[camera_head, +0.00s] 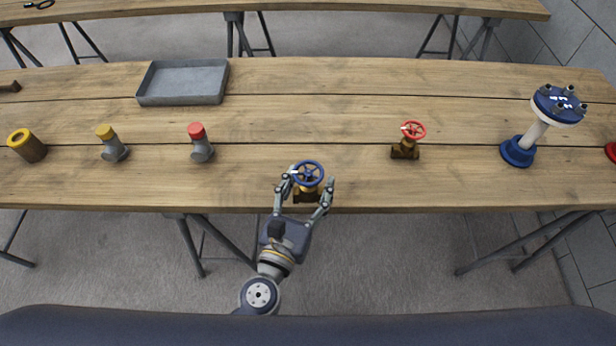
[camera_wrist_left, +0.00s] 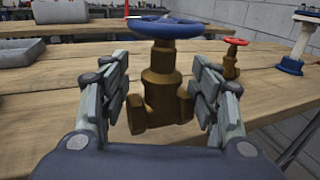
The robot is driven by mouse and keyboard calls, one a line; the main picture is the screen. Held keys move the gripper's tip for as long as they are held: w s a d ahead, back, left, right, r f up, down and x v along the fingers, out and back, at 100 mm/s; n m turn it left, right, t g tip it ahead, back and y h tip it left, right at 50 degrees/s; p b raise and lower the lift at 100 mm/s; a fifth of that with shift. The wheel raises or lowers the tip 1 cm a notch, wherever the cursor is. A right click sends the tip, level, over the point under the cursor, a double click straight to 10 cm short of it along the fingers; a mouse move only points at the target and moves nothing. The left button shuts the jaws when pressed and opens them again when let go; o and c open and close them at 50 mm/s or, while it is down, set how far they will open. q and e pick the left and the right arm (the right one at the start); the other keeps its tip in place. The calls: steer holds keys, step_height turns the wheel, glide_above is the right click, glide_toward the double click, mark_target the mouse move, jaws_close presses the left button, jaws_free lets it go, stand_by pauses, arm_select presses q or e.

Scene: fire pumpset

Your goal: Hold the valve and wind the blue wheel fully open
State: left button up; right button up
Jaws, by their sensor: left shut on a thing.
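The brass valve (camera_wrist_left: 160,85) with the blue wheel (camera_head: 308,173) stands upright near the front edge of the wooden table. The blue wheel also shows at the top of the left wrist view (camera_wrist_left: 166,27), above the fingers. My left gripper (camera_head: 305,192) reaches in from the front, with one finger on each side of the valve body below the wheel. In the left wrist view the fingers (camera_wrist_left: 162,92) flank the brass body and are shut on it. My right gripper is not in view.
A second valve with a red wheel (camera_head: 413,131) stands to the right. A blue-flanged white pipe piece (camera_head: 537,132) is farther right. A grey tray (camera_head: 184,82) lies at the back left. Red-capped (camera_head: 200,143), yellow-capped (camera_head: 112,143) and yellow-brown (camera_head: 27,145) parts stand at left.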

mark_target(308, 174)
arm_select(q)
steer(key=shift+w+r, duration=0.1)
steer(key=w+p, duration=0.2)
steer(key=w, duration=1.4)
stand_by(1.6)
steer(key=shift+f, duration=0.2)
steer(key=shift+f+b, duration=2.3)
steer(key=shift+b, duration=0.2)
